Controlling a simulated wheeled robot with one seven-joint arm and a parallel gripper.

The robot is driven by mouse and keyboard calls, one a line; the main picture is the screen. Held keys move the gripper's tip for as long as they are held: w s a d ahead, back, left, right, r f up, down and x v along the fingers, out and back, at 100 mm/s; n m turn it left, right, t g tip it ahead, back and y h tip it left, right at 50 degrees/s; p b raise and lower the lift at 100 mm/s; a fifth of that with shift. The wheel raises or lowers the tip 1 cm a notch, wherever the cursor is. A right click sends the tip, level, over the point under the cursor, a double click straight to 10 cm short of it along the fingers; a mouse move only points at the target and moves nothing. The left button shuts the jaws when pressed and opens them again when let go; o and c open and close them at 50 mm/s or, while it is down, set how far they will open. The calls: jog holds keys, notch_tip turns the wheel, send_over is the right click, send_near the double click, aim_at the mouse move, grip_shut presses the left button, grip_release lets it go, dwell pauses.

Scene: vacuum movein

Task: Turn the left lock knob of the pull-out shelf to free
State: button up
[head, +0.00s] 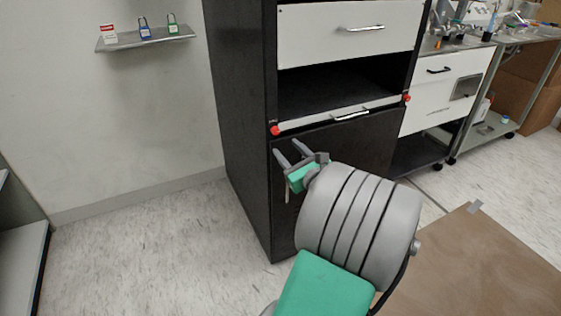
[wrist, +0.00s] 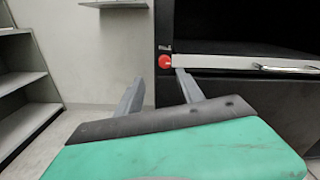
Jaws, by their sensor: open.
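The left lock knob (head: 275,130) is a small red knob at the left end of the pull-out shelf's white front (head: 330,116). A second red knob (head: 407,98) sits at the right end. The shelf is pushed in, below a dark opening. My gripper (head: 288,150) is open and empty, just below the left knob in the head view. In the wrist view the left knob (wrist: 165,62) shows just beyond the two fingertips (wrist: 158,75), between them and apart from them. The knob's exact turn angle is too small to tell.
The black cabinet (head: 240,110) has a white drawer (head: 350,30) above and a dark door below with a handle. A brown mat (head: 490,260) lies on the floor at right. The floor left of the cabinet is clear.

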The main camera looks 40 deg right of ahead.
aim_at(277, 132)
jog(key=shift+m, duration=0.4)
jog(key=x, duration=0.5)
jog(key=d+b+x, duration=0.1)
jog(key=x, duration=0.1)
jog(key=shift+w+r, duration=0.1)
jog(key=shift+r, duration=0.1)
jog(key=shift+c, duration=0.4)
grip_shut()
